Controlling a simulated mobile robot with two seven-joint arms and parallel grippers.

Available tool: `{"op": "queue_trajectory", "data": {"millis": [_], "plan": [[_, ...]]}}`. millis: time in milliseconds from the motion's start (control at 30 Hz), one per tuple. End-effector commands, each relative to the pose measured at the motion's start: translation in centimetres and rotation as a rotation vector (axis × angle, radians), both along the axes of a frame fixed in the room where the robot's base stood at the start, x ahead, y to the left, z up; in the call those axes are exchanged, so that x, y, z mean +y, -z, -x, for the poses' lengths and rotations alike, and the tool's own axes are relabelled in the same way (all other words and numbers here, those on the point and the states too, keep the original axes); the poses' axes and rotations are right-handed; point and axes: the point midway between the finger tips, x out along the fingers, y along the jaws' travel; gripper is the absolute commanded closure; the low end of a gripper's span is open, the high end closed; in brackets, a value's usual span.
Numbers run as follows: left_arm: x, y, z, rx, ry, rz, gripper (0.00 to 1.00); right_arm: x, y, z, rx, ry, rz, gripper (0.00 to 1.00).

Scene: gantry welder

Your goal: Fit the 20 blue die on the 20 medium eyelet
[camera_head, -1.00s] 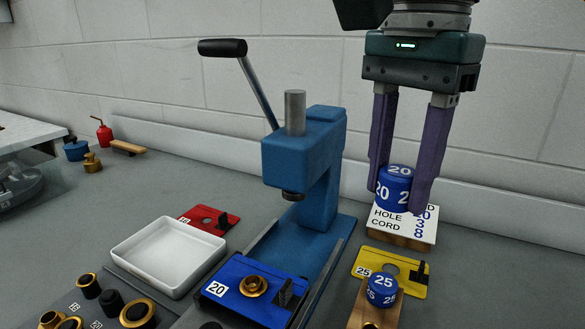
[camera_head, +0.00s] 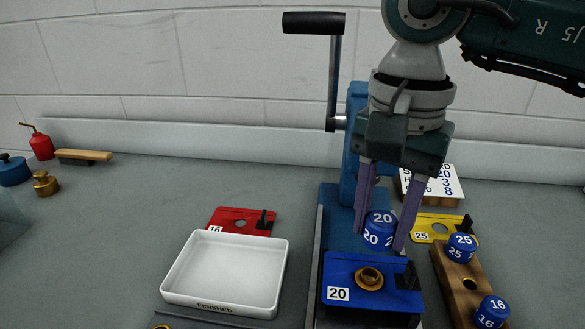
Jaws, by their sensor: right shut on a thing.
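My right gripper (camera_head: 379,240) points down and is shut on the 20 blue die (camera_head: 379,226), a blue cylinder with white 20 marks held upright between purple fingers. A brass eyelet (camera_head: 369,277) sits on the blue plate (camera_head: 345,268) labelled 20, at the front of the blue press (camera_head: 338,215). In the picture the die shows just above the eyelet, apart from it; the exact gap cannot be told. The gripper and arm hide much of the press head. My left gripper is not in view.
A wooden block (camera_head: 447,272) on the right carries a 25 die (camera_head: 461,246) and a 16 die (camera_head: 492,311). A yellow plate (camera_head: 424,236), a white card (camera_head: 450,188), a red plate (camera_head: 226,218) and a white FINISHED tray (camera_head: 177,283) surround the press. The lever (camera_head: 334,80) stands upright.

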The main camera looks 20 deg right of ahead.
Motion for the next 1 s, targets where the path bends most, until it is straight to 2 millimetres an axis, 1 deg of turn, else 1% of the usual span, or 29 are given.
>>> {"op": "queue_trajectory", "data": {"millis": [400, 500, 633, 1000], "plan": [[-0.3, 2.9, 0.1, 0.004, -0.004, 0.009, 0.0, 0.0, 4.0, 0.0, 0.001, 0.0, 0.0, 1.0], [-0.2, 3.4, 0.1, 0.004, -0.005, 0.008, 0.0, 0.0, 4.6, 0.0, 0.001, 0.0, -0.001, 1.0], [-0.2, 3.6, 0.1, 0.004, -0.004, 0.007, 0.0, 0.0, 4.9, 0.0, 0.0, 0.001, -0.001, 1.0], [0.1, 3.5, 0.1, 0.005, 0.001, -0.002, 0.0, 0.0, 4.9, 0.0, -0.001, 0.001, -0.001, 1.0]]}}
